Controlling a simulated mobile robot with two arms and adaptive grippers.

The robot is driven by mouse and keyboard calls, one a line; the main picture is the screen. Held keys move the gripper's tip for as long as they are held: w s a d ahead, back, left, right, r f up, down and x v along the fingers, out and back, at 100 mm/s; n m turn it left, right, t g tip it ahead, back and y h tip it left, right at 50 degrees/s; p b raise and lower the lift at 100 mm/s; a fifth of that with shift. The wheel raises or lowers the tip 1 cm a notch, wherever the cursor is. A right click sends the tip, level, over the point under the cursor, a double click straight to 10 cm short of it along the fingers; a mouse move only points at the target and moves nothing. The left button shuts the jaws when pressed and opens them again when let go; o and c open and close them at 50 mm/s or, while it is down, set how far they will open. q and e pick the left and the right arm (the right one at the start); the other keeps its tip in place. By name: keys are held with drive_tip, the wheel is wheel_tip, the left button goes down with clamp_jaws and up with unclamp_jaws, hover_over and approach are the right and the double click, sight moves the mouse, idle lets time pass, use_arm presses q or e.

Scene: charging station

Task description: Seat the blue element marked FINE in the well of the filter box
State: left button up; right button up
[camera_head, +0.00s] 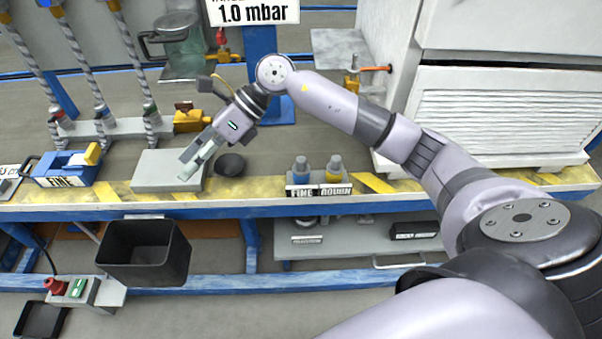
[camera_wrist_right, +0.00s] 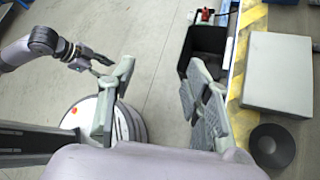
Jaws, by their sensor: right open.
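A blue block-shaped piece with a white FINE label (camera_head: 50,169) and a yellow part on top stands on the bench at the far left in the head view. Beside it is a plain, flat grey box (camera_head: 155,172), also in the right wrist view (camera_wrist_right: 278,75); no open well shows on its top. I cannot tell surely which thing is the filter box. My right gripper (camera_head: 188,170) is open and empty, over the grey box's right part in the head view. Its spread fingers show in the wrist view (camera_wrist_right: 160,95). My left gripper (camera_wrist_right: 99,63) is small there, its opening unclear.
A dark round piece (camera_head: 230,164) lies right of the grey box. A rack labelled FINE and ROUGH (camera_head: 318,190) holds a blue and a yellow cylinder. A black bin (camera_head: 145,252) hangs at the bench front. Hoses and a brass valve (camera_head: 190,120) stand behind.

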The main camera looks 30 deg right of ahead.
drive_tip(key=w+d+f+n+h, duration=0.1)
drive_tip(key=d+h, duration=0.5)
drive_tip(key=d, duration=0.6)
drive_tip(key=h+b, duration=0.3)
drive_tip(key=h, duration=0.2)
hover_over(301, 159)
drive_tip(key=shift+g, duration=0.3)
wheel_tip(301, 159, down, 6)
drive_tip(key=shift+s+a+r, duration=0.15)
drive_tip(key=shift+r, duration=0.1)
wheel_tip(301, 159, down, 3)
drive_tip(key=shift+r, duration=0.15)
drive_tip(key=shift+f, duration=1.05)
wheel_tip(301, 159, down, 4)
drive_tip(key=shift+r+b, duration=0.1)
drive_tip(key=shift+b, duration=0.6)
drive_tip(key=shift+d+f, duration=0.2)
drive_tip(key=shift+f, duration=0.05)
use_arm(q)
drive_tip(key=shift+t, duration=0.6)
wheel_tip(301, 159, up, 4)
drive_tip(key=shift+d+r, duration=0.1)
drive_tip(key=shift+r, duration=0.15)
use_arm(e)
drive_tip(key=shift+r, duration=0.1)
drive_tip(key=shift+c, duration=0.5)
